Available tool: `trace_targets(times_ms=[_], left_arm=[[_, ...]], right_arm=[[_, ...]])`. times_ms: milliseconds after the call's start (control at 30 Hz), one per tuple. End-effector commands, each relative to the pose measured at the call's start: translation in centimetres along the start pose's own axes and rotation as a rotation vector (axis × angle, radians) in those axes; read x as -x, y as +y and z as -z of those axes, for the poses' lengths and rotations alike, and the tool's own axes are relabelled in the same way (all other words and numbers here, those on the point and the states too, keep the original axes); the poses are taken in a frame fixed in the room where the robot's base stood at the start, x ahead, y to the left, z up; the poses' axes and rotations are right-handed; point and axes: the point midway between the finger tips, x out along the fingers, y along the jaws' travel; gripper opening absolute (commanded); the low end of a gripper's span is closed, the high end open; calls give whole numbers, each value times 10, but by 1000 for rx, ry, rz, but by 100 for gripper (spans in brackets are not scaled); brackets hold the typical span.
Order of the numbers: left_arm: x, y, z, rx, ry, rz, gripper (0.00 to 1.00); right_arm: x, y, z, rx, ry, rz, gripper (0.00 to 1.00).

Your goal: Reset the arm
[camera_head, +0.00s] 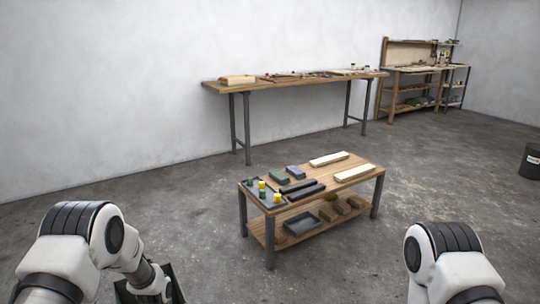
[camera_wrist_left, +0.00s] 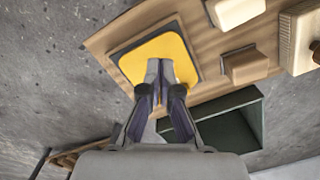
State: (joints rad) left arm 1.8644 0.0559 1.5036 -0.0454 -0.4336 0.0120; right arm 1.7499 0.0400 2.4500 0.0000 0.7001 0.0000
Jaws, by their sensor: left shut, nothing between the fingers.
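My left gripper (camera_wrist_left: 160,72) shows in the left wrist view with its fingertips together and nothing between them. Its tips overlap the view of a yellow pad with a dark border (camera_wrist_left: 178,48), which lies on a wooden surface; I cannot tell whether they touch it. In the head view my left arm comes in at the lower left, bent downward, and its gripper is not clearly visible. My right arm shows only as a white and black joint at the lower right; its gripper is out of view.
The left wrist view shows wooden blocks (camera_wrist_left: 246,66) and a dark green bin (camera_wrist_left: 232,130). In the head view a low wooden table (camera_head: 334,199) with small items stands ahead. A long bench (camera_head: 300,82) is by the wall, a workbench (camera_head: 410,70) at the back right. Floor between is clear.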

Motion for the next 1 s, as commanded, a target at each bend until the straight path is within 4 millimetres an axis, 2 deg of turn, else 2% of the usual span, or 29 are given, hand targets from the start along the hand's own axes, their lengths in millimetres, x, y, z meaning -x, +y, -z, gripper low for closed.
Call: trace_targets(times_ms=[100, 200, 300, 400, 433, 500, 567, 600, 667, 700, 900, 1000], left_arm=[[-39, 4, -82, -2, -139, -5, 0], [-63, 8, -160, -1, -196, -10, 0], [-71, 11, -225, 2, -209, -14, 0], [-66, 13, -278, 8, -187, -15, 0], [-63, 13, -290, 10, -173, -14, 0], [-54, 13, -309, 13, -129, -13, 0], [-45, 13, -316, 15, -75, -11, 0], [-42, 13, -313, 16, -24, -10, 0], [-38, 12, -290, 15, 89, -8, 0], [-9, 12, -294, 15, 76, -8, 0], [54, 12, -299, 16, 73, -8, 0], [77, 12, -301, 16, 73, -8, 0]], right_arm=[[0, 0, 0, 0, 0, 0, 40], [0, 0, 0, 0, 0, 0, 40], [0, 0, 0, 0, 0, 0, 40], [0, 0, 0, 0, 0, 0, 40], [0, 0, 0, 0, 0, 0, 40], [0, 0, 0, 0, 0, 0, 40], [0, 0, 0, 0, 0, 0, 40], [0, 0, 0, 0, 0, 0, 40], [3, 0, 0, 0, 0, 0, 40], [32, 0, -1, 0, -2, 0, 40], [96, -1, 0, 0, 1, 0, 40], [120, -1, 0, 0, 0, 0, 40]])
